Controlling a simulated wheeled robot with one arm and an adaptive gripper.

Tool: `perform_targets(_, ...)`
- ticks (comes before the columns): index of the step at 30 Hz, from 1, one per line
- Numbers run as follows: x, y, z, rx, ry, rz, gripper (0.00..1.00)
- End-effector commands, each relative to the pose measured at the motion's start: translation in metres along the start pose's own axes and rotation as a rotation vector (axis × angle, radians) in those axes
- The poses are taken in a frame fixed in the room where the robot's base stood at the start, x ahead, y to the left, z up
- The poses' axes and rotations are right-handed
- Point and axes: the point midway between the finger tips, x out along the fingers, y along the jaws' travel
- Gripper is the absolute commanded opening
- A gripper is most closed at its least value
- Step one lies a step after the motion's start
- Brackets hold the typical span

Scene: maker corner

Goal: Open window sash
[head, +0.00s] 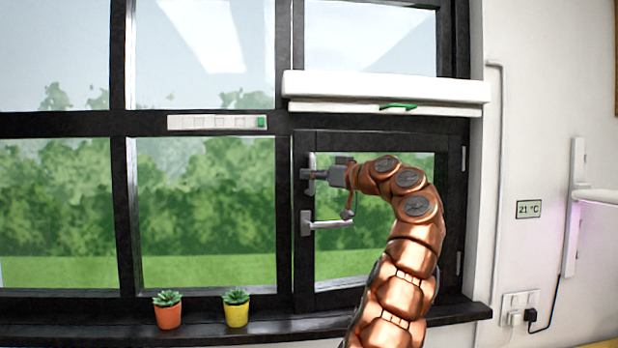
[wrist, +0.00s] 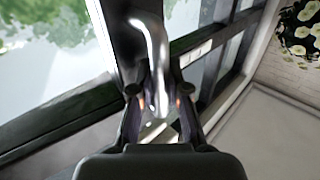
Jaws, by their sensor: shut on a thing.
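The window sash (head: 375,136) is a black-framed pane at the lower right of the window in the head view, with hinges on its right side. It looks flush with the window frame; I cannot tell whether there is a small gap. My gripper (head: 318,175) is at the upper metal handle (head: 311,160) on the sash's left stile. In the wrist view the fingers of my gripper (wrist: 160,100) are shut on this curved silver handle (wrist: 155,45). Below it, a lever handle (head: 330,224) points right, apart from the fingers. My arm hides part of the pane.
An orange pot (head: 168,316) and a yellow pot (head: 236,315) with plants stand on the dark sill (head: 270,329) left of the sash. A white blind box (head: 385,87) with a green tab hangs above. A wall lamp (head: 576,205) and a socket (head: 517,307) are at right.

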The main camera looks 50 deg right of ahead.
Motion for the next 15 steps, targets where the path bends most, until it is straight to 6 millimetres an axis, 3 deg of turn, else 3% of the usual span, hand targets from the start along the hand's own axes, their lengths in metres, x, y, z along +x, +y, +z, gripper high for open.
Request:
perform_targets(3,-0.0004,0.0003,-0.0009,0.000,0.001,0.001,0.00)
perform_targets(4,-0.0004,0.0002,-0.0009,0.000,0.001,0.001,0.18)
perform_targets(10,0.0000,0.0001,-0.0006,0.000,0.001,0.001,0.39)
perform_targets(15,0.0001,0.0001,-0.0005,0.000,0.000,0.001,0.41)
